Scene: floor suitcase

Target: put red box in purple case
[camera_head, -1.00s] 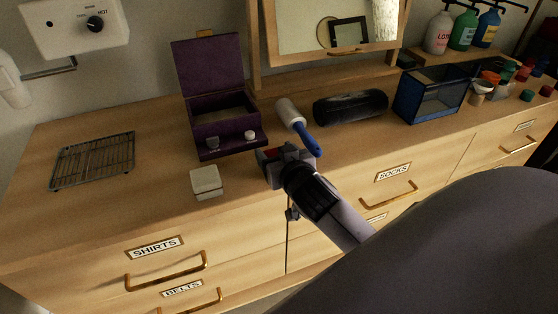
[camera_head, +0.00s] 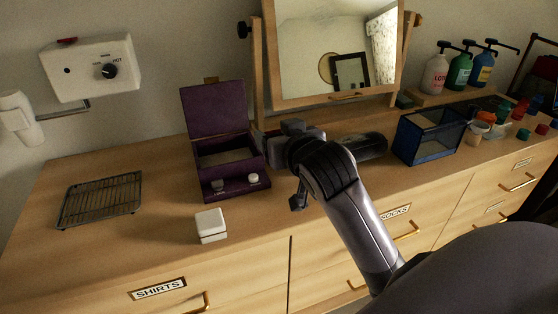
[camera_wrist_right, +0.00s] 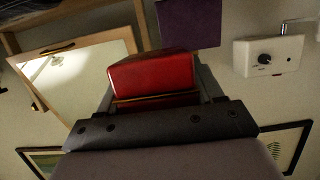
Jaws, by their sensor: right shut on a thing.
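The purple case (camera_head: 232,189) stands open on the dresser, its lid (camera_head: 213,108) raised against the wall side. Two small pale knobs show on its front ledge. My right gripper (camera_head: 264,138) is just right of the case, raised to about the height of its rim, with its fingers toward the case. In the right wrist view my right gripper (camera_wrist_right: 155,90) is shut on the red box (camera_wrist_right: 152,75), with the purple lid (camera_wrist_right: 190,22) beyond it. The red box is hidden in the head view. My left gripper is not in view.
A small white box (camera_head: 211,226) sits in front of the case, and a wire rack (camera_head: 100,199) lies to the left. A mirror (camera_head: 330,50) stands behind my gripper. A dark cylinder (camera_head: 368,147) and a blue glass box (camera_head: 428,138) are to the right.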

